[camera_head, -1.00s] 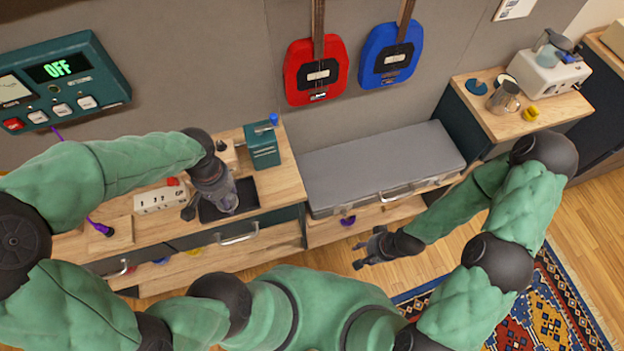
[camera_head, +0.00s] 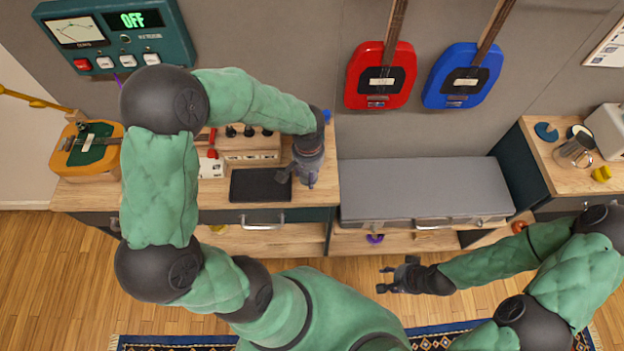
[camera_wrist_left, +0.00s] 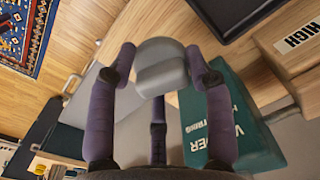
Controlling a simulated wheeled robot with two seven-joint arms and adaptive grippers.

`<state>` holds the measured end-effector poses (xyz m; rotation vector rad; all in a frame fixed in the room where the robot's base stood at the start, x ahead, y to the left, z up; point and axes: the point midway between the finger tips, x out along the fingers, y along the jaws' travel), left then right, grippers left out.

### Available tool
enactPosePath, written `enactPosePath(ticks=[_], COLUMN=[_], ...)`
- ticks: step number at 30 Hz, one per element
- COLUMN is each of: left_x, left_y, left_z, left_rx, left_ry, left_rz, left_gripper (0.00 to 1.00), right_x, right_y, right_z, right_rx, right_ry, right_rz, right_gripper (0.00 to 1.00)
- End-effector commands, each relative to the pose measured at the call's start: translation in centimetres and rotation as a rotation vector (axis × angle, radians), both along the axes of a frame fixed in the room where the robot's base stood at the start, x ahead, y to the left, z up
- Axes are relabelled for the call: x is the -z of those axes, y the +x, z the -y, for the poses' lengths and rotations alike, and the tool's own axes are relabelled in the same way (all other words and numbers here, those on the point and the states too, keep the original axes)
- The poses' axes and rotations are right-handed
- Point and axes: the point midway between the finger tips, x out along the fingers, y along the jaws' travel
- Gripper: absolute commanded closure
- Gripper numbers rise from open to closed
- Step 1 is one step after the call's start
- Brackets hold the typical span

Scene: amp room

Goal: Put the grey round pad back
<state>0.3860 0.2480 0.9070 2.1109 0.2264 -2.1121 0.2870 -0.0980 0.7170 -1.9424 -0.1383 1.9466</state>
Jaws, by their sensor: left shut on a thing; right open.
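The grey round pad (camera_wrist_left: 160,66) is held between the fingers of my left gripper in the left wrist view, with a grey block-like part on its near side. My left gripper (camera_head: 304,180) is shut on it above the wooden workbench (camera_head: 326,165), just right of a black tray (camera_head: 262,185). In the head view the fingers mostly hide the pad. My right gripper (camera_head: 391,278) is open and empty, in front of the grey-topped bench over the floor.
A teal box with white lettering (camera_wrist_left: 225,125) stands close to my left fingers. A wooden block with black knobs (camera_head: 250,148) is behind the tray. The grey cushioned bench top (camera_head: 425,188) to the right is clear. Red (camera_head: 380,75) and blue (camera_head: 462,80) guitars hang on the wall.

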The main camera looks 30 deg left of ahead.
Motion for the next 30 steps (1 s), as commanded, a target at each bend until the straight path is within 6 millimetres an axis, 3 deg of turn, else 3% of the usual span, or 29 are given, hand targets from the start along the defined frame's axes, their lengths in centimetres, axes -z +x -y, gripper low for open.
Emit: enactPosePath(ticks=[8, 14, 26, 27, 30], left_x=[1.6, 4.4, 4.8, 4.9, 4.8], left_y=[1.1, 1.1, 1.1, 1.1, 1.1], left_z=[0.5, 0.5, 0.5, 0.5, 0.5], left_rx=[0.000, 0.000, 0.000, 0.000, 0.000], left_ry=[0.000, 0.000, 0.000, 0.000, 0.000], left_rz=[-0.001, -0.001, 0.001, 0.000, 0.000], left_gripper=[0.79, 0.79, 0.79, 0.46, 0.25], right_x=[0.5, 1.6, 1.9, 1.9, 1.8], right_y=[0.0, 0.0, 0.0, 0.0, 0.0], right_z=[0.0, 0.0, 0.0, 0.0, 0.0], right_rx=[0.000, 0.000, 0.000, 0.000, 0.000], right_ry=[0.000, 0.000, 0.000, 0.000, 0.000], right_rz=[0.000, 0.000, 0.001, 0.001, 0.000], right_gripper=[0.54, 0.54, 0.54, 0.54, 0.54])
